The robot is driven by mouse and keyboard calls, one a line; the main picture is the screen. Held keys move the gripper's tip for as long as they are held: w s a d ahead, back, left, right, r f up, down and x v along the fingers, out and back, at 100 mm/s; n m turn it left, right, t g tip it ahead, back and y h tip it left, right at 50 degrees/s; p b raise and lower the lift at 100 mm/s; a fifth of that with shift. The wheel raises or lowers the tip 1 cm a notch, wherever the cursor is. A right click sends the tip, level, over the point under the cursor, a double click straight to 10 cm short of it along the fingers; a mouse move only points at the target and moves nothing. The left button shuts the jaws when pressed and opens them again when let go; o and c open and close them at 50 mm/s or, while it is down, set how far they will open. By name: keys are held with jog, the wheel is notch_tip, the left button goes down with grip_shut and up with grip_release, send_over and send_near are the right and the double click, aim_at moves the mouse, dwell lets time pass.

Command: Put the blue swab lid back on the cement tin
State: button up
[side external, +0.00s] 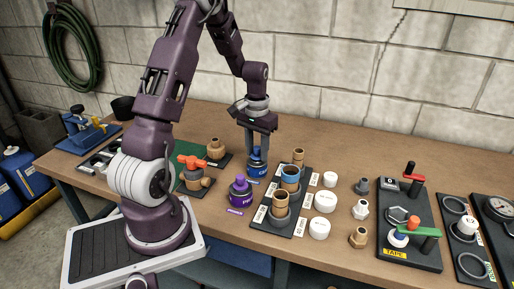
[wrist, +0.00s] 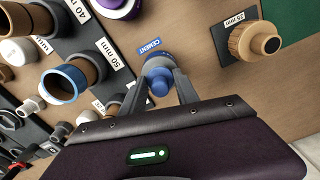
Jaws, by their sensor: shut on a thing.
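The blue cement tin (side external: 257,169) stands on the bench, by its blue label that reads CEMENT (wrist: 150,47) in the wrist view. My gripper (side external: 257,149) points down directly over the tin. Its two fingers are shut on the blue swab lid (wrist: 159,86), which shows between them in the wrist view. The tin's blue body (wrist: 157,64) shows just beyond the lid. Lid and tin look in line and very close. I cannot tell whether the lid is seated or slightly above the tin, and the fingers hide part of the tin's top.
A purple tin (side external: 240,191) stands at front left of the cement tin. A black board with pipe fittings (side external: 281,205) is close on the right. A brass-coloured fitting (side external: 215,149) and an orange-handled valve (side external: 196,177) stand to the left. Bare bench lies behind the tin.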

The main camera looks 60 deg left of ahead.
jog(key=shift+f, duration=0.3)
dwell(0.4)
jog(key=o, duration=1.5)
jog(key=shift+r, duration=4.05)
